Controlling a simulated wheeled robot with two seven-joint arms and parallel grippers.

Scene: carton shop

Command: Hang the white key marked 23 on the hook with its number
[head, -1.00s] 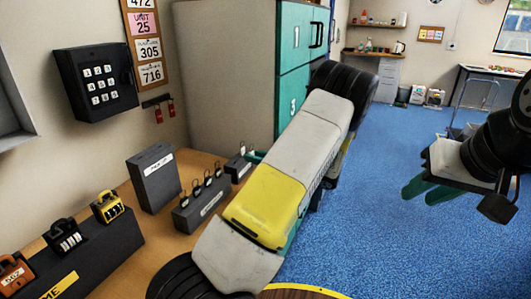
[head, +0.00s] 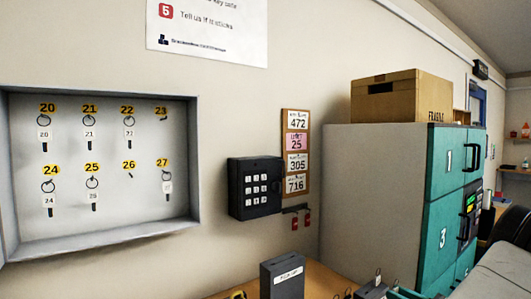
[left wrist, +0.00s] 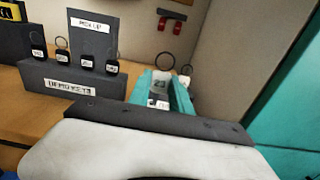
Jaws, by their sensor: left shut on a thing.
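The white key marked 23 (left wrist: 160,86) is between the teal fingers of my left gripper (left wrist: 162,94) in the left wrist view, its ring standing up. The gripper is shut on it, beside the demo keys stand. In the head view only a teal bit of my left gripper (head: 400,293) shows at the bottom right edge. The open key cabinet (head: 198,170) is on the wall at the left. Its hook 23 (head: 162,118), top row far right, is bare. My right gripper is out of view.
Several hooks hold keys; hook 26 (head: 129,176) is bare. A black keypad box (head: 255,187) is right of the cabinet. The dark pick-up block (head: 283,277), demo keys stand (left wrist: 75,87) and another key (left wrist: 185,82) are near the gripper. Teal lockers (head: 450,205) stand at right.

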